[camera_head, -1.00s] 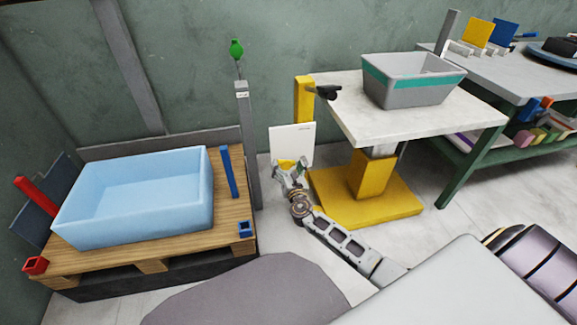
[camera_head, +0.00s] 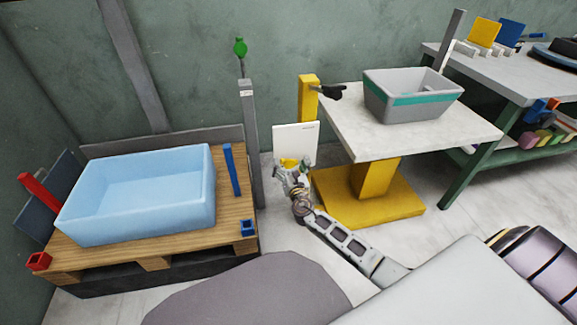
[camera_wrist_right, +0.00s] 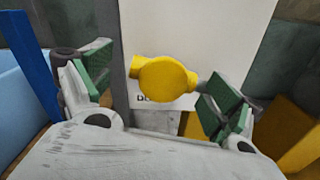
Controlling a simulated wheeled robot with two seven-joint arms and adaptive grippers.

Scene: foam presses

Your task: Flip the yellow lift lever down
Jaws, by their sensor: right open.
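The yellow lift lever shows as a rounded yellow knob (camera_wrist_right: 163,79) in the right wrist view, in front of a white panel (camera_wrist_right: 222,40). Part of a printed label, starting "DO", shows just below the knob. In the head view the lever (camera_head: 289,162) is a small yellow patch at the panel's (camera_head: 296,140) lower edge. My right gripper (camera_head: 287,172) is open there. In the wrist view its green-padded fingers stand on both sides of the knob, the right one close to it; contact is unclear. The lift table (camera_head: 365,138) has a pale top on a yellow column. My left gripper is out of view.
A grey tub with a teal band (camera_head: 415,99) stands on the lift table. At left, a light-blue tub (camera_head: 135,223) sits on a wooden pallet (camera_head: 236,205) with red and blue posts. A grey post (camera_head: 251,150) stands beside the panel. A green-framed bench (camera_head: 480,158) is at right.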

